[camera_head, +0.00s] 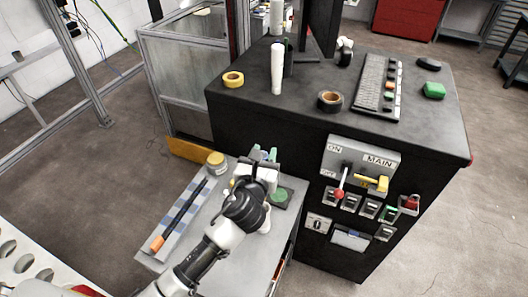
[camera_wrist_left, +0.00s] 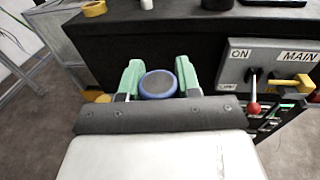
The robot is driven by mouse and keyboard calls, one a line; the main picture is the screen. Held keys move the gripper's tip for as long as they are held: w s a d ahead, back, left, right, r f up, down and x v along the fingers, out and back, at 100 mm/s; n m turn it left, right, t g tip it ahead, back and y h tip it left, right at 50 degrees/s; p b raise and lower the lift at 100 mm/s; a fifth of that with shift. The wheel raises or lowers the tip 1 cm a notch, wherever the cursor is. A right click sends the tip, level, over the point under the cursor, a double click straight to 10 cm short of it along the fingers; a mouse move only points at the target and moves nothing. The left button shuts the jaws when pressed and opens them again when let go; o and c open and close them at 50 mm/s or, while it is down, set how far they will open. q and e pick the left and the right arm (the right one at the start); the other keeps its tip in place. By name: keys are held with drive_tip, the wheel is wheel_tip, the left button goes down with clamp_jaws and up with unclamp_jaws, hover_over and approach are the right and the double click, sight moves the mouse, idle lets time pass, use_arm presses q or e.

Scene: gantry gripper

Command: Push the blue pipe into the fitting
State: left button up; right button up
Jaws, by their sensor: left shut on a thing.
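My left gripper (camera_head: 264,156) reaches over the far right end of the small grey bench. In the left wrist view, its two green fingertips (camera_wrist_left: 158,80) are shut on the blue pipe (camera_wrist_left: 158,84), one on each side. The pipe shows there as a round grey-blue end with a blue rim; the rest of it is hidden behind the gripper. A green round piece on a dark square base (camera_head: 282,196) sits just right of the gripper in the head view. I cannot tell whether it is the fitting, and no other fitting shows clearly. My right gripper is not in view.
A black cabinet (camera_head: 300,115) with a switch panel (camera_head: 358,166) stands close beyond the gripper. A yellow-lidded jar (camera_head: 216,162) and a dark rod with an orange end (camera_head: 180,215) are on the bench (camera_head: 222,190). Tape rolls and a keyboard (camera_head: 378,86) lie on the cabinet.

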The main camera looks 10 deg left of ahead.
use_arm(q)
drive_tip(key=shift+f+b, duration=1.4)
drive_tip(key=shift+f, duration=0.85)
drive_tip(key=shift+p, duration=0.65)
